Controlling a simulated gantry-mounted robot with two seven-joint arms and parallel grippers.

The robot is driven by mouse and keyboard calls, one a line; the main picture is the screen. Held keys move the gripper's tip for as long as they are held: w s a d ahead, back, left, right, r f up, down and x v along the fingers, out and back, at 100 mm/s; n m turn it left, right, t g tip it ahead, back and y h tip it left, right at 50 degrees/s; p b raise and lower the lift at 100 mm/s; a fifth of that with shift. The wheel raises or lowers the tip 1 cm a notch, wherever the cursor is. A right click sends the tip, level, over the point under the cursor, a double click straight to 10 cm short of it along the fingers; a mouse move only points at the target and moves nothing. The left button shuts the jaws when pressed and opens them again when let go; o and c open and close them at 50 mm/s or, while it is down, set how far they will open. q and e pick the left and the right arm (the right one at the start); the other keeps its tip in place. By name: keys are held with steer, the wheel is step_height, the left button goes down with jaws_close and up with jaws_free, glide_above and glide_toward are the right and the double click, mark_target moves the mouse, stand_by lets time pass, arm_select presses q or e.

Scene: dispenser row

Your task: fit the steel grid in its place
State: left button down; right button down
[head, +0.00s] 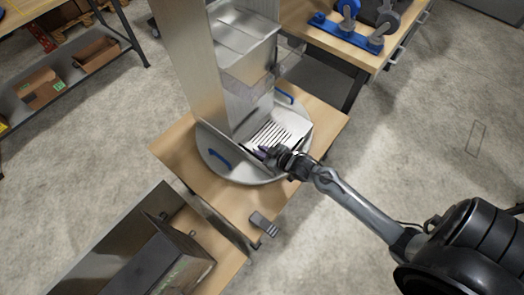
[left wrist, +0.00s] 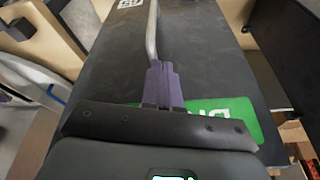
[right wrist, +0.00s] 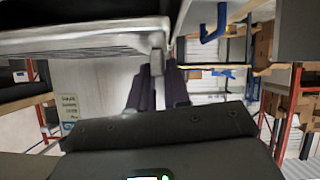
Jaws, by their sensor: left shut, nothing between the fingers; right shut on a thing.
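The steel grid (head: 273,136), a pale plate with dark slots, lies low at the foot of the steel dispenser (head: 245,75), over the round steel tray (head: 243,174). My right gripper (head: 266,153) is at the grid's near edge, shut on it. In the right wrist view, the right fingers (right wrist: 157,72) close on a small grey tab beside a steel edge. Whether the grid is seated cannot be told. My left gripper (left wrist: 162,70) is shut and empty in the left wrist view, over a dark box with a green label. It does not show in the head view.
The tray rests on a wooden table (head: 177,148). A grey clamp-like piece (head: 263,223) sits at the table's near edge. The dark box (head: 165,262) is at the lower left. Open floor lies to the right.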

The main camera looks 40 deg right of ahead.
steer(key=shift+f, duration=0.55)
steer(key=c, duration=1)
jaws_free()
steer(key=shift+s, duration=0.1)
